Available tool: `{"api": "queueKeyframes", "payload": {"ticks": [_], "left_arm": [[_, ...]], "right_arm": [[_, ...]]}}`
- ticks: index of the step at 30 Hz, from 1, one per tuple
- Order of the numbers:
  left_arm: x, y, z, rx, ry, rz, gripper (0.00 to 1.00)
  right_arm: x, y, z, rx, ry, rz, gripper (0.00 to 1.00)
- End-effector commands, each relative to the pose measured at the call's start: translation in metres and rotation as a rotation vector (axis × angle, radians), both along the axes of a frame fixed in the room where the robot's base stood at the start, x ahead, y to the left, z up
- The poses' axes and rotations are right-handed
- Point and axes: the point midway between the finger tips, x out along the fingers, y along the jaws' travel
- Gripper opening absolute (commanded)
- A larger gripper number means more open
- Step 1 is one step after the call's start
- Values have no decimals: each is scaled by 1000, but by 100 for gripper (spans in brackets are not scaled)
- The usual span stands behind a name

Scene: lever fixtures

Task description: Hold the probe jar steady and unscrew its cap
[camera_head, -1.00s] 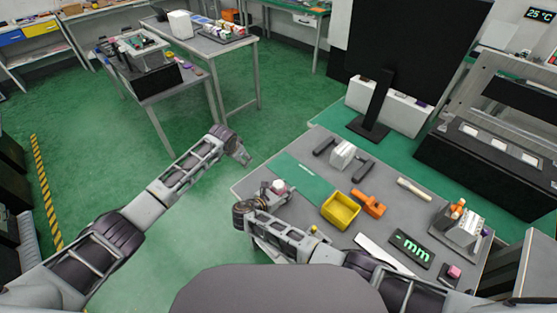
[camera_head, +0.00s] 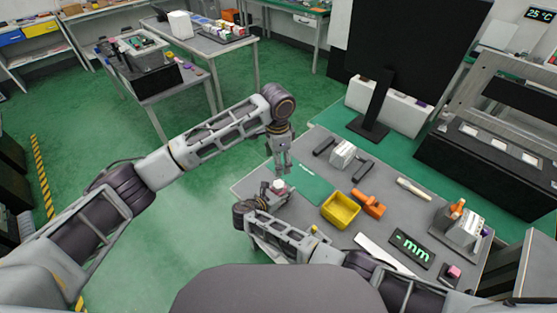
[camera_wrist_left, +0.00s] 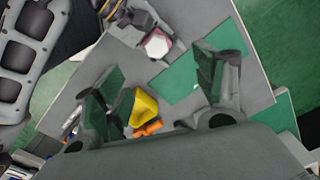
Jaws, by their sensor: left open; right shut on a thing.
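The probe jar's pale cap (camera_head: 279,185) shows at the left part of the grey table; in the left wrist view the cap (camera_wrist_left: 157,43) looks six-sided with a pinkish-red edge. My right gripper (camera_head: 275,196) is shut on the jar, below the cap, and hides most of its body. My left gripper (camera_head: 281,170) is open and points down just above the cap, apart from it. In the left wrist view the open fingers of my left gripper (camera_wrist_left: 152,85) are spread wide with nothing between them, and the cap lies beyond them.
A yellow bin (camera_head: 341,211) and an orange tool (camera_head: 369,203) lie right of the jar. A green mat (camera_head: 308,184) lies beside it. A white block between dark bars (camera_head: 343,154) stands farther back. A display reading mm (camera_head: 411,248) is at the right front.

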Motion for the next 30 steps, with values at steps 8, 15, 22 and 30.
{"api": "queueKeyframes", "payload": {"ticks": [8, 15, 22, 30], "left_arm": [[-5, -1, 3, 12, 9, -19, 70], [-5, -1, 2, 11, 9, -18, 70], [-5, -1, -8, 10, 10, -16, 70], [-5, -1, -36, 10, 11, -16, 70]], "right_arm": [[0, 0, 0, 0, 0, 0, 10], [0, 0, 0, 0, 0, 0, 10], [0, 0, 0, 0, 0, 0, 10], [0, 0, 0, 0, 0, 0, 10]]}}
